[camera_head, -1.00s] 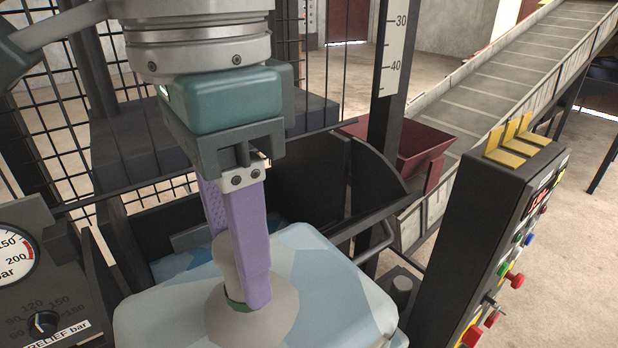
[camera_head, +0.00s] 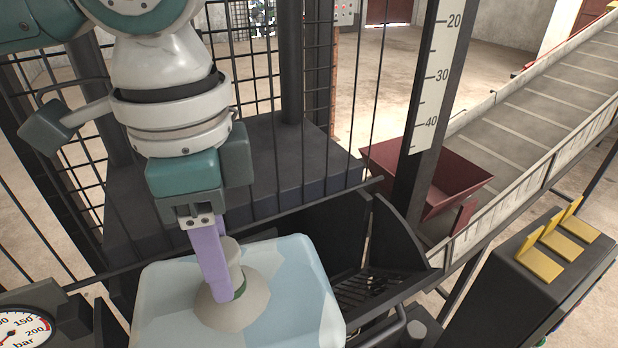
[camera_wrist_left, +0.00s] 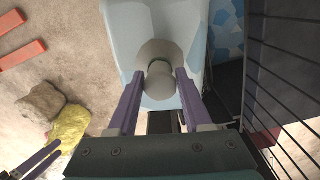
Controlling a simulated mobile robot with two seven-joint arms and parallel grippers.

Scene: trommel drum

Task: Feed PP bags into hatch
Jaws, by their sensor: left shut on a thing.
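A large pale blue and white bag (camera_head: 290,285) with a gathered beige neck (camera_head: 237,308) fills the lower middle of the head view. My left gripper (camera_head: 222,285) is shut on this neck from above. In the left wrist view its purple fingers (camera_wrist_left: 158,88) stand on both sides of the neck, with the bag (camera_wrist_left: 128,40) beyond. A dark open-topped hatch box (camera_head: 400,235) lies behind and right of the bag, which hides part of it. The right gripper (camera_wrist_left: 38,158) shows only partly at the wrist view's lower left; its opening is unclear.
Blue patterned material (camera_wrist_left: 228,28) shows beside the held bag. A mesh fence (camera_head: 255,65), a scale post (camera_head: 425,110), a maroon chute (camera_head: 440,170) and a control box (camera_head: 510,290) surround the hatch.

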